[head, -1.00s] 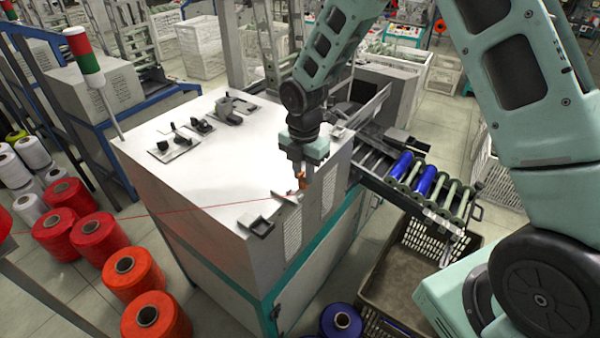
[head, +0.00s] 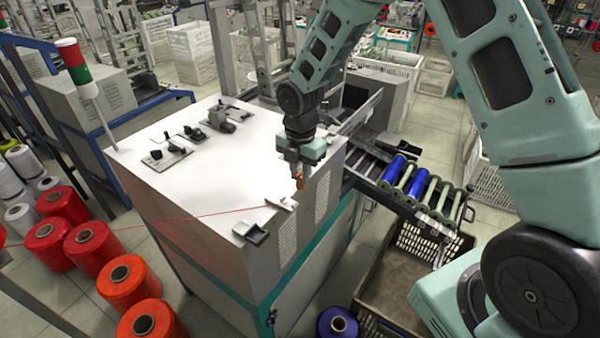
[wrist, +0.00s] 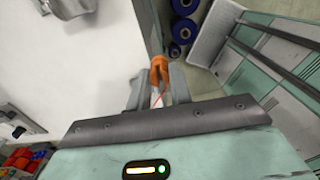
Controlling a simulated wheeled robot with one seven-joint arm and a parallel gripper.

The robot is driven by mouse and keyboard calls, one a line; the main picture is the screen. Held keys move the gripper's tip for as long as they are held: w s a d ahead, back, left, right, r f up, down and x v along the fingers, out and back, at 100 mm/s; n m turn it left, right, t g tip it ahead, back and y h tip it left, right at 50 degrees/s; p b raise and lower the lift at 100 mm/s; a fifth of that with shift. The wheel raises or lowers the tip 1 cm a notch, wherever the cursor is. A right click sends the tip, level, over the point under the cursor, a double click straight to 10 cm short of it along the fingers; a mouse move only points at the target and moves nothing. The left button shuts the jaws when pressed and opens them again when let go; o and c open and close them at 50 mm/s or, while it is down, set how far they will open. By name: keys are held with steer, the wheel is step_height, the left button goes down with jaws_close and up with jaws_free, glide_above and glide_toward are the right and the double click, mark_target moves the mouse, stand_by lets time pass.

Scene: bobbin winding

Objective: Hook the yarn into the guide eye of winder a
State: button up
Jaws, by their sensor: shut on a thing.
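My gripper (head: 298,178) is above the right edge of the white-topped winder cabinet (head: 190,200). Its fingers are shut on a small orange piece (wrist: 159,70), which also shows at the fingertips in the head view (head: 299,183). A short length of red yarn (wrist: 156,100) shows between the fingers in the wrist view. In the head view the red yarn (head: 190,218) runs from the left across the cabinet top to a small pale block (head: 280,203) below my gripper. I cannot make out the guide eye or the yarn's path from block to gripper.
A small dark-edged tray (head: 250,232) sits at the cabinet's near corner. Dark fittings (head: 195,134) stand on its top. A roller rack with blue bobbins (head: 417,186) is at right, above a brown crate (head: 390,285). Red yarn spools (head: 128,282) stand on the floor at left.

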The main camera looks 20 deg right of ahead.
steer(key=shift+w+d+r+p, duration=0.1)
steer(key=shift+d+r+p, duration=0.05)
steer(key=shift+r+p, duration=0.7)
steer(key=shift+w+d+r+p, duration=0.15)
steer(key=shift+r+p, duration=0.45)
steer(key=shift+r, duration=0.4)
steer(key=shift+d, duration=0.1)
